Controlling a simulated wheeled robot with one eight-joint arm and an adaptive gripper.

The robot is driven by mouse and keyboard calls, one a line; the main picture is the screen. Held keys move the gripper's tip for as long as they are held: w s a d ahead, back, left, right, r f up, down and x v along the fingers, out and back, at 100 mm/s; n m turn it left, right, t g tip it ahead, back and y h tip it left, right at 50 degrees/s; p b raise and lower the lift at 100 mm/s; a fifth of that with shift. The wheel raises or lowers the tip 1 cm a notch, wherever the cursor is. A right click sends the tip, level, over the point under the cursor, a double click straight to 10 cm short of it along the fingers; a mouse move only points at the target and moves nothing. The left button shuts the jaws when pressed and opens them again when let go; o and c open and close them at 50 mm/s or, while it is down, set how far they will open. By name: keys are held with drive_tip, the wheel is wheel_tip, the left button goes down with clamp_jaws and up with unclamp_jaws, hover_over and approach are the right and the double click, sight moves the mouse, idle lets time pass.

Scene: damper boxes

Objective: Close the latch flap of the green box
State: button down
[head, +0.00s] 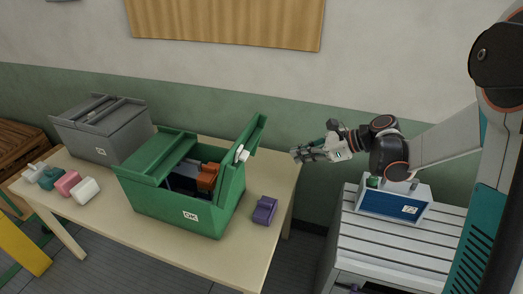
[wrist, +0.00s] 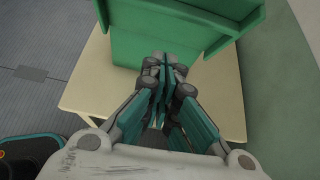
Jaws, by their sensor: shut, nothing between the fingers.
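The green box (head: 175,205) stands on the table in the head view. Its right flap (head: 233,172) is raised and leans up and outward, with a white piece on it; the left part of the top is covered. Dark and orange-brown things show inside the opening. My gripper (head: 297,155) is shut and empty, to the right of the raised flap and apart from it, near the table's right end. In the wrist view the shut fingers (wrist: 166,65) point toward the green flap (wrist: 185,25); whether they touch cannot be told there.
A grey box (head: 100,130) stands behind at the left. Several small white, teal and pink pieces (head: 67,182) lie at the table's left. A purple block (head: 264,210) lies right of the green box. A slatted cabinet (head: 385,235) holds a blue-fronted box (head: 393,203).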

drive_tip(key=a+r+b+x, duration=0.1)
drive_tip(key=r+x, duration=0.1)
drive_tip(key=x, duration=1.1)
drive_tip(key=shift+w+a+r+b, duration=0.2)
drive_tip(key=shift+w+r+b, duration=0.1)
drive_tip(key=shift+w+b, duration=0.1)
drive_tip(key=shift+w+a+r+p, duration=0.15)
drive_tip(key=shift+a+r+p, duration=0.25)
drive_tip(key=shift+r+p, duration=0.1)
drive_tip(key=shift+a+h, duration=0.1)
drive_tip(key=shift+h, duration=0.2)
